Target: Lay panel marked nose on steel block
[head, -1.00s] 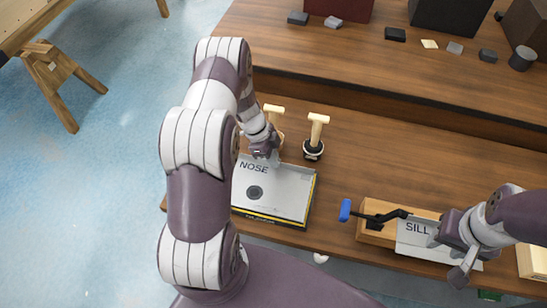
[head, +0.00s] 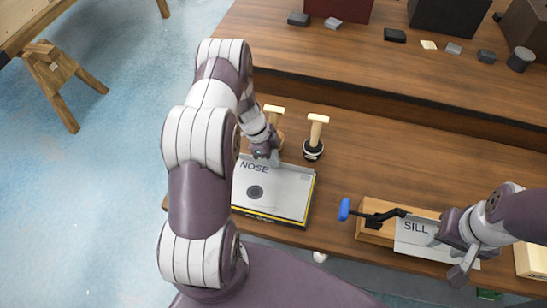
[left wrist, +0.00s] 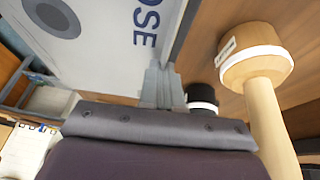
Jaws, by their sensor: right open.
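The panel marked NOSE (head: 283,188) is a thin pale grey sheet with a dark round spot. It lies flat over the steel block (head: 262,218), whose yellow-and-black striped front edge shows beneath it; whether they touch everywhere is hidden. My left gripper (head: 268,157) is at the panel's far edge. In the left wrist view its fingers (left wrist: 162,85) are close together on the edge of the NOSE panel (left wrist: 100,40). My right gripper (head: 462,258) is open at the panel marked SILL (head: 418,238), which leans on a wooden block.
A wooden-handled mallet-like tool (head: 316,135) stands beyond the panel, with another partly hidden behind my left arm. Small dark blocks lie on the raised back shelf.

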